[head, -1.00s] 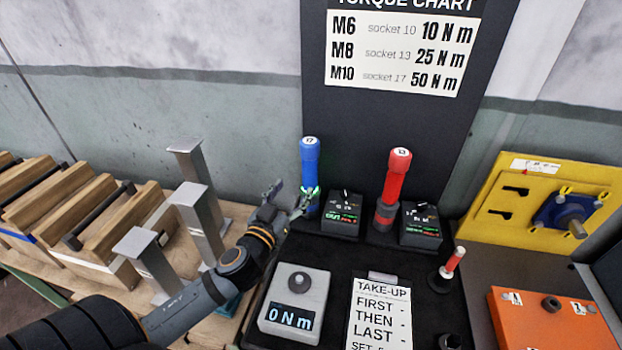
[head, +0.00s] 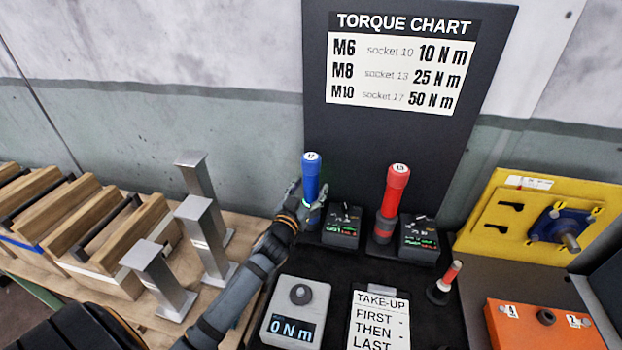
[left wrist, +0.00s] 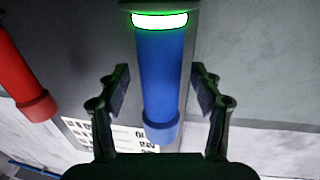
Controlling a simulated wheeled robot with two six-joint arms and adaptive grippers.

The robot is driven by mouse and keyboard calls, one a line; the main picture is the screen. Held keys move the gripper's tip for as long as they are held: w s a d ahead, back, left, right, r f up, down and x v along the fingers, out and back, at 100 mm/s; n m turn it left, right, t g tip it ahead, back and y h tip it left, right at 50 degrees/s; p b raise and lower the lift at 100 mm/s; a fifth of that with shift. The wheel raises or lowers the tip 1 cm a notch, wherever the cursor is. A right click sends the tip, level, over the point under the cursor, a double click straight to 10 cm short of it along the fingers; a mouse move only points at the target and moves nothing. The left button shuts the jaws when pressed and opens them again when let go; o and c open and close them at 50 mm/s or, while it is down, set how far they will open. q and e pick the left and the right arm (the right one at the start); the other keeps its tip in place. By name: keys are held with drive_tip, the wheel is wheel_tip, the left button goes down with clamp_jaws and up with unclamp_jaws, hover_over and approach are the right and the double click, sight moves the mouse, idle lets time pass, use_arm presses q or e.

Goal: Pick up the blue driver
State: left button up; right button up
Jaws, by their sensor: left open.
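The blue driver (head: 311,180) stands upright at the back of the black bench, its cap marked 17. In the left wrist view the blue driver (left wrist: 160,75) runs between the two fingers, with a lit green-white ring at its top in that picture. My left gripper (head: 304,200) is at the driver in the head view. In the left wrist view the left gripper (left wrist: 160,95) is open, with a finger on each side of the blue handle and gaps showing. My right gripper is not in view.
A red driver (head: 393,195) marked 13 stands to the right, past a small black control box (head: 342,226). A grey torque display (head: 297,312) and a take-up card (head: 379,322) lie in front. Grey metal posts (head: 203,235) stand left of my arm. The torque chart board (head: 400,135) rises behind.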

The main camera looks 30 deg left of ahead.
use_arm(q)
drive_tip(key=shift+w, duration=0.65)
drive_tip(key=shift+s, duration=0.1)
drive_tip(key=shift+c, duration=0.2)
drive_tip(key=shift+c, duration=1.2)
drive_tip(key=c, duration=1)
drive_tip(key=shift+r, duration=0.1)
clamp_jaws()
wheel_tip(320, 180, up, 18)
drive_tip(key=shift+f, duration=0.1)
